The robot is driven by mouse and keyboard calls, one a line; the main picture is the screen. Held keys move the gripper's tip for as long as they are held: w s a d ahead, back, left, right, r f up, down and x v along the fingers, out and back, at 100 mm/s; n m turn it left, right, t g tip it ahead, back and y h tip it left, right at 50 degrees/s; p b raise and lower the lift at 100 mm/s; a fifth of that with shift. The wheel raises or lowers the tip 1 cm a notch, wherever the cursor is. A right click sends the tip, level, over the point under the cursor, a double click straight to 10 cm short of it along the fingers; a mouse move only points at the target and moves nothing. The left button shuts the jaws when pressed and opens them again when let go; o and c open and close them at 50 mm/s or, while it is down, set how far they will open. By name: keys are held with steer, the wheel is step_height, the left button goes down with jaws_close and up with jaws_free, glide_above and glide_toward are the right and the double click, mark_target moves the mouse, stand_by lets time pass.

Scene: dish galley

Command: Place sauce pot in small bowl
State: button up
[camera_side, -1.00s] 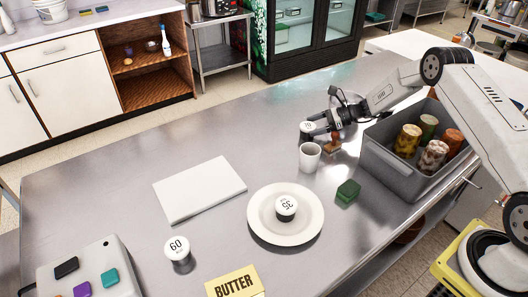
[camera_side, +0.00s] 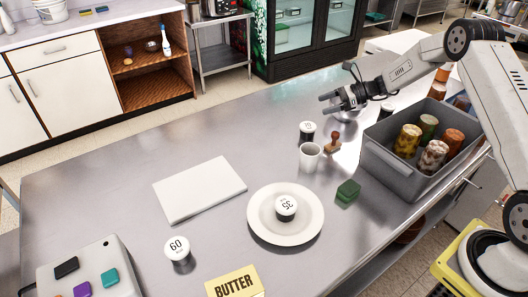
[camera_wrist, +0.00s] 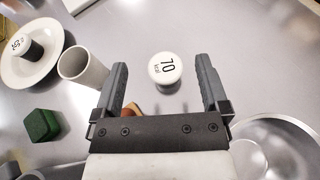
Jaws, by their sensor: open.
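A small black pot with a white lid marked 70 (camera_wrist: 165,70) stands upright on the steel table; it also shows in the side view (camera_side: 307,132), beside the white cup. Similar white-lidded pots are the one marked 35 (camera_side: 286,207), on the plate, and the one marked 60 (camera_side: 178,249), on the table. I cannot tell which is the sauce pot. A shiny metal bowl (camera_wrist: 285,132) is at the lower right of the wrist view, partly cut off. My gripper (camera_side: 328,104) is open and empty, above the table; in the wrist view the 70 pot appears between its fingers (camera_wrist: 160,85), apart from them.
A white cup (camera_side: 309,157), a brown stamp-like object (camera_side: 332,143) and a green block (camera_side: 348,190) stand close by. A grey bin (camera_side: 398,181) of jars is at right. A white plate (camera_side: 259,230), a white board (camera_side: 199,188) and a butter box (camera_side: 235,283) are nearer.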

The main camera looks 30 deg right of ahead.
steer(key=shift+a, duration=0.1)
stand_by(0.4)
steer(key=s+a+r+n+g+h, duration=0.1)
steer(key=s+a+n+h, duration=0.2)
steer(key=s+n, duration=0.5)
steer(key=s+a+r+n+g+h, duration=0.1)
steer(key=s+a+n+h, duration=0.3)
steer(key=s+n, duration=0.4)
steer(key=s+a+r+n+g+h, duration=0.1)
steer(key=s+a+n+g+h, duration=0.2)
steer(key=s, duration=0.9)
steer(key=a+n+h, duration=0.1)
steer(key=a+n, duration=0.2)
steer(key=n, duration=0.2)
steer(key=shift+r+n, duration=0.2)
steer(key=shift+n, duration=0.2)
steer(key=shift+o, duration=0.3)
steer(key=shift+w, duration=0.1)
